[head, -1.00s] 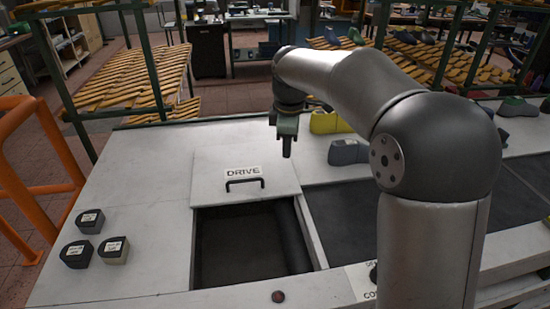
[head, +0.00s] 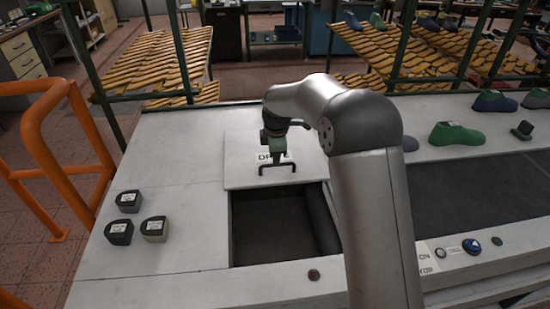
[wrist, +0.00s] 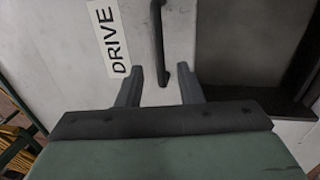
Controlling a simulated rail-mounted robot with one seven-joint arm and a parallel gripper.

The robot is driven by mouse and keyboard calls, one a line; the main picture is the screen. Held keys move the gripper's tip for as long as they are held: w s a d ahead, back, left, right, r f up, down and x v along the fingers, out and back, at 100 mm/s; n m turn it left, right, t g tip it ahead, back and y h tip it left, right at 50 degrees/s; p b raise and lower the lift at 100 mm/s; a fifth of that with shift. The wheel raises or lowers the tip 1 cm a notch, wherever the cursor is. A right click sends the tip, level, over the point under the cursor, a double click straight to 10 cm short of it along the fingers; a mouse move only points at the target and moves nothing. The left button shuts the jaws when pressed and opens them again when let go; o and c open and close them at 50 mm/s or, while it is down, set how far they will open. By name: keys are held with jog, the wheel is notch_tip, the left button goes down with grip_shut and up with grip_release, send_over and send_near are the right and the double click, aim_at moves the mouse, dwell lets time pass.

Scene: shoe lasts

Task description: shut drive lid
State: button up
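The drive lid (head: 240,148) is a flat white panel lying behind a dark rectangular opening (head: 275,228), which is uncovered. The lid bears a DRIVE label, partly hidden by my gripper in the head view and readable in the wrist view (wrist: 108,40). A black bar handle (head: 291,166) sits near the lid's front edge. My gripper (head: 279,162) is over the lid at the handle. In the wrist view, my gripper (wrist: 160,78) is open, with one finger on each side of the handle's line (wrist: 157,40). Whether the fingers touch the handle I cannot tell.
Several small dark labelled blocks (head: 119,232) stand on the white bench left of the opening. A red button (head: 314,275) is on the front edge. A dark belt (head: 480,200) and a green shoe last (head: 456,134) are to the right. An orange rail (head: 70,85) stands left.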

jog(key=shift+w+f, duration=0.15)
jog(key=shift+f, duration=0.65)
jog(key=shift+w+f, duration=0.15)
jog(key=shift+f, duration=0.65)
grip_shut()
